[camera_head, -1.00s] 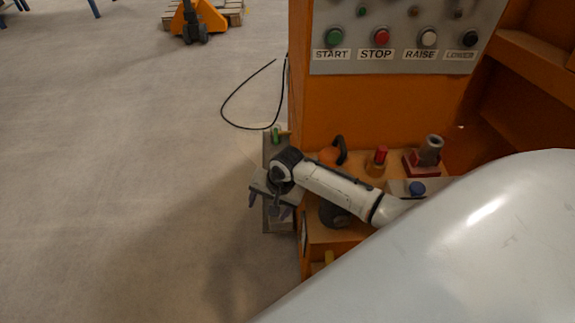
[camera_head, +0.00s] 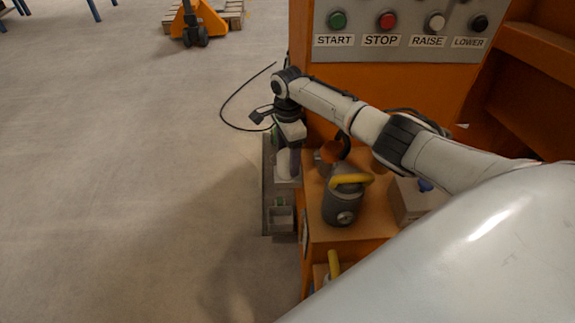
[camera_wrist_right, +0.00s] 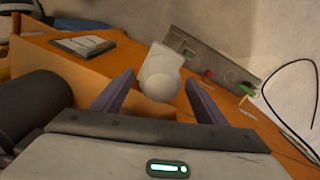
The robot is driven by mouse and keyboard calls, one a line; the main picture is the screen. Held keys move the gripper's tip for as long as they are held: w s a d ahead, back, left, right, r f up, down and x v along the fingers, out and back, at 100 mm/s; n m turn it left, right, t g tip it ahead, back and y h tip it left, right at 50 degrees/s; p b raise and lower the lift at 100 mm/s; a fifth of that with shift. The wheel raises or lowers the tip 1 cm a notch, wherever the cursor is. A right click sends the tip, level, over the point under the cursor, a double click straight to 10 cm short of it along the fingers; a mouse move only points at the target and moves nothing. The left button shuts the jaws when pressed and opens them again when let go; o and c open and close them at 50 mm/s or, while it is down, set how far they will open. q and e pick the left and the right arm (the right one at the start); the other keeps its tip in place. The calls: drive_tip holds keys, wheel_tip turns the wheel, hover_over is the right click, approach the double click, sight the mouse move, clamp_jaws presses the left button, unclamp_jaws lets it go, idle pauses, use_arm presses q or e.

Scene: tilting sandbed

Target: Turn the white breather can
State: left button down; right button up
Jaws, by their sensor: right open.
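The white breather can (camera_head: 287,166) stands at the left edge of the orange machine, partly hidden below my right gripper (camera_head: 295,153). In the right wrist view the white can (camera_wrist_right: 160,70) is a pale cylinder between the two spread fingers. My right gripper (camera_wrist_right: 160,80) is open, with a finger on either side of the can in that picture. I cannot tell whether either finger touches it. My left gripper is not in view.
A grey canister with a yellow handle (camera_head: 343,205) and a box with a blue knob (camera_head: 408,203) stand on the orange bench. A button panel (camera_head: 400,42) rises behind.

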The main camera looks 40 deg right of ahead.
wheel_tip(320, 180, down, 2)
drive_tip(key=shift+f+b, duration=0.2)
drive_tip(key=shift+b, duration=0.1)
drive_tip(key=shift+f, duration=0.35)
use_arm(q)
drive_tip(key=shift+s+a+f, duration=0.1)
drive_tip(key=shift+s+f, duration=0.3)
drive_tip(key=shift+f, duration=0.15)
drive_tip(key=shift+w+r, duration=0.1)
use_arm(e)
drive_tip(key=shift+c, duration=0.5)
